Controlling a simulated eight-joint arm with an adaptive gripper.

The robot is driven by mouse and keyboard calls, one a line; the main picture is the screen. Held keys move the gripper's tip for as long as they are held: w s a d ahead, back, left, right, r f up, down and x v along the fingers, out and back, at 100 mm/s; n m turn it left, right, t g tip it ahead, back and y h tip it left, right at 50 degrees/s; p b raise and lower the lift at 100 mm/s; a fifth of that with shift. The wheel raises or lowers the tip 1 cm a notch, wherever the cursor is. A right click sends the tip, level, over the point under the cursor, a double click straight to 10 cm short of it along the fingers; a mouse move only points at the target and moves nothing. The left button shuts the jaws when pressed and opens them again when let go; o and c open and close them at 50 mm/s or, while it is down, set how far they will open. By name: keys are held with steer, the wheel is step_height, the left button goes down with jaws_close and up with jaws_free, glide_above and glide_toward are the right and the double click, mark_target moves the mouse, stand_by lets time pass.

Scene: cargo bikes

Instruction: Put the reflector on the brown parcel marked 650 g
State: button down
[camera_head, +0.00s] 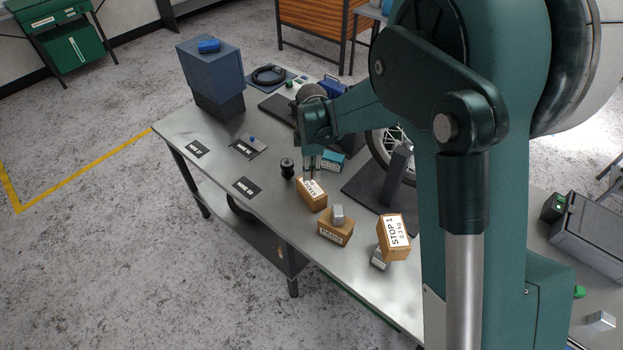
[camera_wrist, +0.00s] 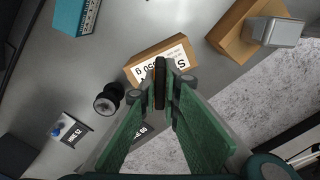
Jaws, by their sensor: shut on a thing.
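In the head view my gripper (camera_head: 311,172) points down just above this parcel (camera_head: 312,197). I cannot tell whether the reflector touches the parcel top. The reflector is not clear in the head view.
A parcel marked PADS (camera_head: 335,233) carries a grey block (camera_head: 337,214). A parcel marked STOP 1 (camera_head: 393,240) leans on a silver piece (camera_head: 379,260). A black round piece (camera_head: 287,168) and a teal box (camera_head: 332,161) stand nearby. The bench's left part (camera_head: 205,170) has free room between labels.

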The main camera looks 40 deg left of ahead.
steer(key=shift+f, duration=1.85)
steer(key=shift+f, duration=0.15)
steer(key=c, duration=2.6)
jaws_free()
steer(key=shift+o, duration=0.2)
steer(key=shift+r, duration=6.15)
steer(key=shift+d, duration=0.1)
